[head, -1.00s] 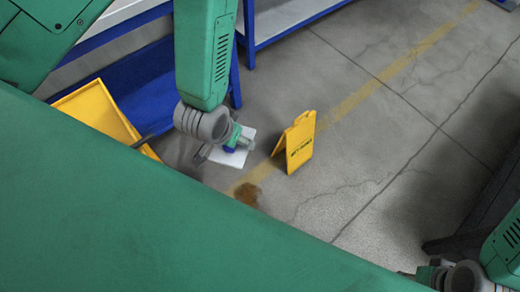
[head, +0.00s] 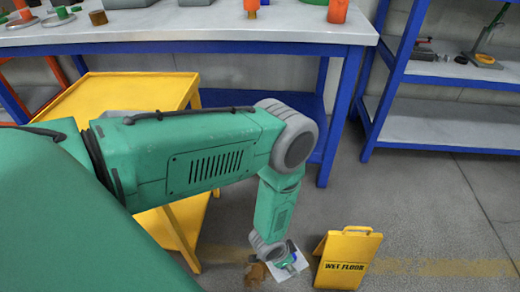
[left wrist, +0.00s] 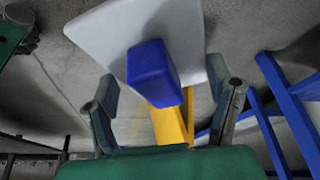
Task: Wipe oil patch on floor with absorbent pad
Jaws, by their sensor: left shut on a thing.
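The absorbent pad (head: 299,268) is a white sheet with a blue handle. In the left wrist view the blue handle (left wrist: 152,75) stands between my left fingers, with the white plate (left wrist: 105,32) beyond it. My left gripper (head: 286,262) is shut on this handle, low over the floor. The brown oil patch (head: 257,272) lies on the floor just left of the pad in the head view. I cannot tell whether the pad touches the floor. The patch cannot be made out in the left wrist view. My right gripper is out of view.
A yellow wet-floor sign (head: 346,260) stands close right of the pad. A yellow cart (head: 130,88) is at left, behind my arm. A blue-legged workbench (head: 200,32) and a blue shelf rack (head: 430,112) stand behind.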

